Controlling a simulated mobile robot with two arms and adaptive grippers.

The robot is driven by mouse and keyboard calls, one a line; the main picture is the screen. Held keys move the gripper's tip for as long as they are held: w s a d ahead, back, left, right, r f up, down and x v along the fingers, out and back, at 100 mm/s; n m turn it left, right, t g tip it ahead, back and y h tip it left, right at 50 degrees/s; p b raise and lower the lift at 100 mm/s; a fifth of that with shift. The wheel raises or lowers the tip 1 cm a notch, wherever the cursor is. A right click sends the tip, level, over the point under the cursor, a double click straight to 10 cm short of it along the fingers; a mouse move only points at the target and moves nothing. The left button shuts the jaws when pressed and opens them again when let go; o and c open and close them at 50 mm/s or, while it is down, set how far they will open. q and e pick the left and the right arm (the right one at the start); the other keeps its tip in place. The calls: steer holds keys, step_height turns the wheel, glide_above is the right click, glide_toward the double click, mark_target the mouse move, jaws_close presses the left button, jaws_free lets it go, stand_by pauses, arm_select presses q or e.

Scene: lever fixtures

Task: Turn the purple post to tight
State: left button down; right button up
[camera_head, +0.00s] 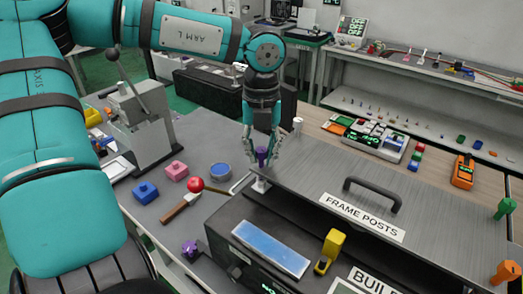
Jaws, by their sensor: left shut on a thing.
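The purple post (262,154) stands at the left corner of the grey metal plate labelled FRAME POSTS (300,172). Its top shows between the fingers of my left gripper (262,152), which points down from above and is shut on it. The fingers hide the sides of the post, and its tight marking cannot be read. A small white base (260,186) shows just below the fingers. My right gripper is not in view.
A black handle (372,192) rises from the plate. A green post (504,208) and an orange post (506,272) stand at the right. A yellow part (330,250) stands in front.

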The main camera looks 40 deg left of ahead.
arm_select(q)
steer(key=m+b, duration=0.3)
steer(key=shift+f, duration=0.15)
steer(key=shift+a+m+b, duration=0.1)
steer(key=shift+m+b, duration=0.5)
steer(key=shift+m, duration=0.5)
steer(key=m+b, duration=0.1)
steer(key=m, duration=0.1)
steer(key=shift+m, duration=0.3)
steer(key=m, duration=0.3)
steer(key=shift+a+b, duration=0.1)
steer(key=shift+b, duration=0.2)
steer(key=shift+r+m, duration=0.2)
steer(key=shift+m, duration=1.5)
steer(key=c, duration=1.1)
jaws_free()
steer(key=shift+c, duration=0.2)
